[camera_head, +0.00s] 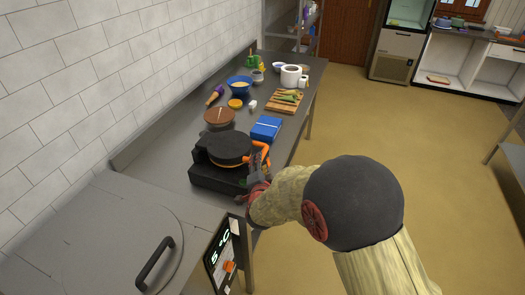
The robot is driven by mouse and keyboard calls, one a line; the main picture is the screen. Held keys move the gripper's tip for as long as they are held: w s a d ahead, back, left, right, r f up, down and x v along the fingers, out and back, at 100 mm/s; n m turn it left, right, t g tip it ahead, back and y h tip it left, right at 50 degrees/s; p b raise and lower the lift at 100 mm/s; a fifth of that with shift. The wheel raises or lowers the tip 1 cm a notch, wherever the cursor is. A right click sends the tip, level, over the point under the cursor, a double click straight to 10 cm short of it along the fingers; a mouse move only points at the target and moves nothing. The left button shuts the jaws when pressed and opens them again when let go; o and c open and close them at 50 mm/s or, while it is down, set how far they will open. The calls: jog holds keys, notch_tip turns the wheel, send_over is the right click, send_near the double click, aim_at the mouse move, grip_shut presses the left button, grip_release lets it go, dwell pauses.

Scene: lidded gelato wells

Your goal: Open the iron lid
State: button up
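A black waffle-iron-like appliance (205,176) stands on the steel counter. Its round black iron lid (228,148) lies flat or nearly flat on top, with a thin orange strip showing under its front edge. An orange handle (263,151) sticks out at the lid's right side. My gripper (257,170) is at the right side of the iron, close to the handle. It is small and partly hidden by my arm, so I cannot tell whether its fingers touch or enclose the handle.
A blue box (266,128) and a brown round item (219,117) sit just behind the iron. Farther back are a blue bowl (239,85) and a cutting board (284,101). A round well lid with a black handle (155,264) is at the front left. The tiled wall bounds the left.

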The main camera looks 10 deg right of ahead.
jog(key=shift+m+h, duration=0.3)
jog(key=x, duration=0.8)
jog(key=shift+d+f+b, duration=0.25)
jog(key=shift+b, duration=0.15)
jog(key=shift+c, duration=0.5)
jog(key=shift+s, duration=0.1)
jog(key=c, duration=0.8)
jog(key=shift+f, duration=0.15)
grip_shut()
